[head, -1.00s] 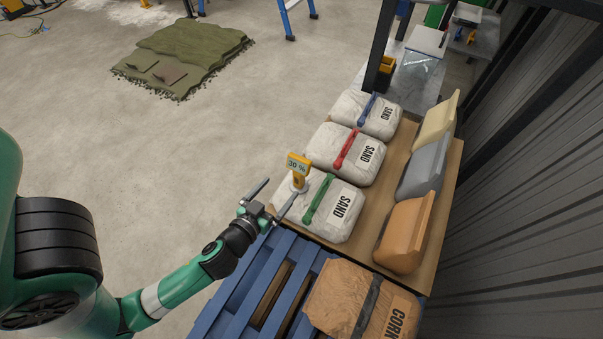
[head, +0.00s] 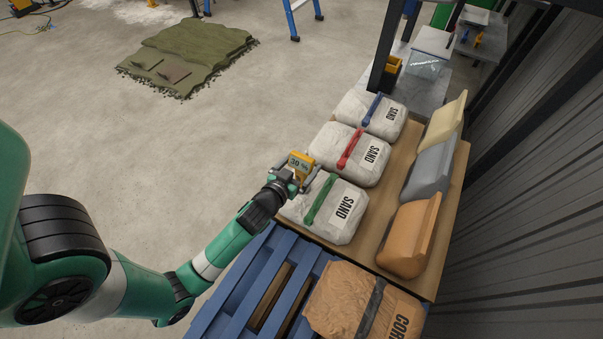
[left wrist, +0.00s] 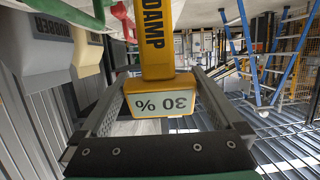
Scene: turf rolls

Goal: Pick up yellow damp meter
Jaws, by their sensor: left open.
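My left gripper (head: 299,169) is open, with one finger on each side of the meter's upper part. Small gaps show between the fingers and the meter's display head. The meter's foot is hidden there. My right gripper is not in view.
Sand bags with red (head: 350,150) and blue (head: 371,108) handles lie behind. Wedge-shaped blocks (head: 408,235) line the right side of the board. A blue pallet (head: 245,285) and a brown cork bag (head: 345,300) are nearer. Open floor lies left.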

